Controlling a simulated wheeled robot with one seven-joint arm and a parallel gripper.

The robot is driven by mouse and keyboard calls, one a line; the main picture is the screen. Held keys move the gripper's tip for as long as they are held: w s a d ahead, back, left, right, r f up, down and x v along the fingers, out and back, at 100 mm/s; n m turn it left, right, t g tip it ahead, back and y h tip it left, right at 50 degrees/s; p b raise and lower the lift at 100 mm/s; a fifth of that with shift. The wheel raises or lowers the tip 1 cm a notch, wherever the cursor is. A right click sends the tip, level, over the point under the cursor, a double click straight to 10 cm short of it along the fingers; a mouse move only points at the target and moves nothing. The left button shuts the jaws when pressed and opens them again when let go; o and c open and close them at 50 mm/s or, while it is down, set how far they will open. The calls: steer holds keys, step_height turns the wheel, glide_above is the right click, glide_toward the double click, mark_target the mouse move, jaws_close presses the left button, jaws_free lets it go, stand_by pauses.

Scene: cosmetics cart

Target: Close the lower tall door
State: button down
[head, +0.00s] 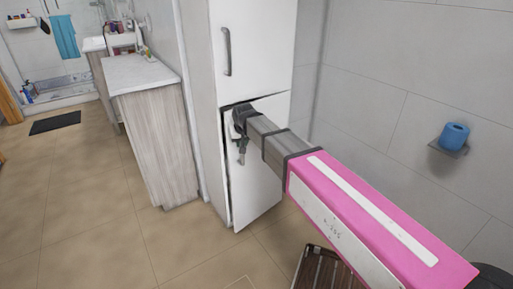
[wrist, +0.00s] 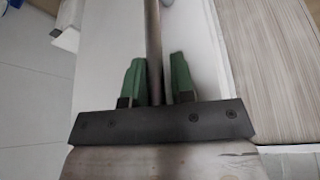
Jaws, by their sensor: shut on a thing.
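The lower tall door (head: 259,186) is the white lower door of a tall white cabinet in the head view. It stands slightly ajar, with a dark gap along its top and left edges. My gripper (head: 240,140) is at the upper left of this door, and my arm covers part of it. In the wrist view, the green fingers of my gripper (wrist: 157,80) are on both sides of the door's long metal handle (wrist: 153,35) and shut on it. The handle is mostly hidden in the head view.
The upper door (head: 258,45) of the cabinet is shut, with its own handle (head: 227,51). A wooden counter (head: 160,140) stands to the left. A slatted wooden item (head: 322,272) is on the floor at the lower right.

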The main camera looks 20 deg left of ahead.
steer(key=w+a, duration=0.2)
steer(key=a, duration=0.1)
steer(key=w+a, duration=0.1)
steer(key=a, duration=0.1)
steer(key=shift+a+r, duration=0.1)
steer(key=c, duration=1.1)
jaws_free()
steer(key=shift+s, duration=0.1)
steer(key=shift+s, duration=0.2)
steer(key=v, duration=1)
steer(key=shift+s+r, duration=0.15)
steer(key=shift+r, duration=0.1)
